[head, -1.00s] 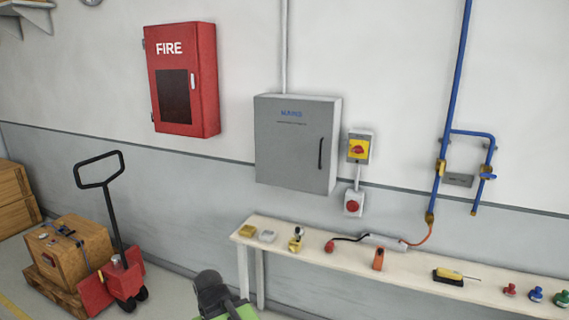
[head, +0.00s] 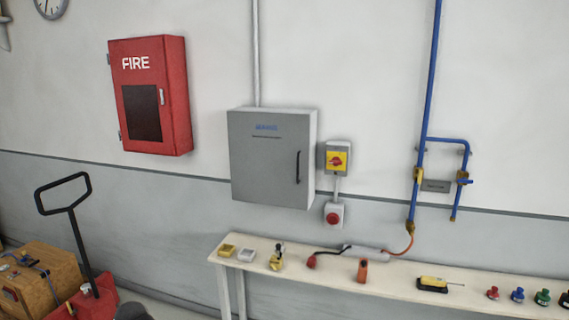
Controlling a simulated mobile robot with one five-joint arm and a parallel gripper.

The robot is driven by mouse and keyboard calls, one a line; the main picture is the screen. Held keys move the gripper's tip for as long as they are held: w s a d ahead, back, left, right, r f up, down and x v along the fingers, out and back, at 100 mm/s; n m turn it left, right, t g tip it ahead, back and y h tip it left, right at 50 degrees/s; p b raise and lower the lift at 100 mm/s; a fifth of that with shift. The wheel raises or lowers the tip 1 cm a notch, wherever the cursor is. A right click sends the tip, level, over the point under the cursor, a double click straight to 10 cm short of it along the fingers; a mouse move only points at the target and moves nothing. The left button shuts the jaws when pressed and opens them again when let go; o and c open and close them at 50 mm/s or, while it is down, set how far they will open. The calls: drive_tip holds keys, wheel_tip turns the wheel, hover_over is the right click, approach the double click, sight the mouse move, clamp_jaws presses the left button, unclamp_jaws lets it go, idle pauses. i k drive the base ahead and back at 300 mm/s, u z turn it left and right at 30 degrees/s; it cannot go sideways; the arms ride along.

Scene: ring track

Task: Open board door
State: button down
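The board is a grey wall cabinet (head: 262,165) in the middle of the head view, with blue lettering near its top. Its door is shut. A dark vertical handle (head: 298,167) is on the right side of the door. A small dark part at the bottom edge, left of the bench, looks like the top of my arm. My gripper is not in view.
A narrow bench (head: 345,277) with several small items runs below and right of the cabinet. A rotary switch (head: 336,159) and a red button box (head: 333,215) sit right of it. A red fire cabinet (head: 150,97) hangs left. A pallet jack (head: 72,225) stands lower left.

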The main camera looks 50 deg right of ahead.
sight(269, 152)
drive_tip(key=z, duration=0.2)
drive_tip(key=i, duration=1.25)
drive_tip(key=z, duration=0.6)
